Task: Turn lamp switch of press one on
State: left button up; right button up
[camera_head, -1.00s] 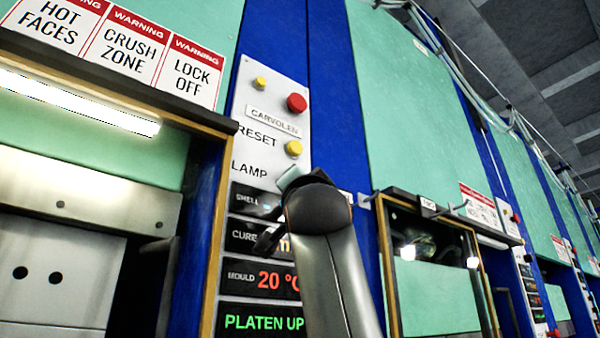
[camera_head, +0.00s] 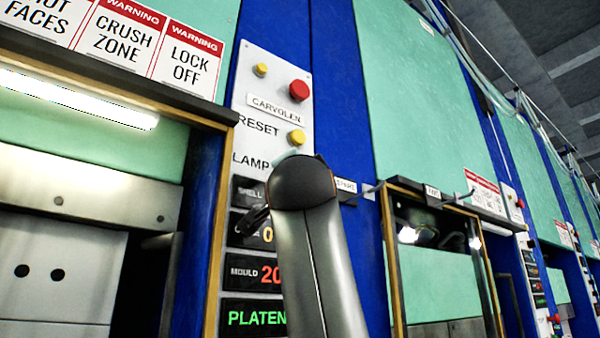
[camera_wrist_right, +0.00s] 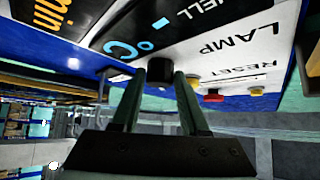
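The press control panel (camera_head: 272,75) carries a LAMP label (camera_head: 250,161), which also shows upside down in the right wrist view (camera_wrist_right: 248,40). In the head view my right arm hides the panel area right of this label. In the right wrist view a small dark knob (camera_wrist_right: 158,72), seemingly the lamp switch, shows beside the label. My right gripper (camera_wrist_right: 160,78) points at the panel with its two fingers apart, one on each side of the knob. I cannot tell whether they touch it. My left gripper is in neither view.
Above the label are a red button (camera_head: 299,90), a yellow RESET button (camera_head: 297,137) and a smaller yellow button (camera_head: 261,70). Displays, including a MOULD readout (camera_head: 245,272), lie below, partly covered by my arm. A second press (camera_head: 440,262) stands to the right.

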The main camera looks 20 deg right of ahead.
jog(key=o, duration=0.4)
jog(key=b+v, duration=0.6)
jog(key=v, duration=0.6)
jog(key=shift+s+f+b, duration=0.2)
jog(key=shift+s+b, duration=0.05)
jog(key=shift+b, duration=0.1)
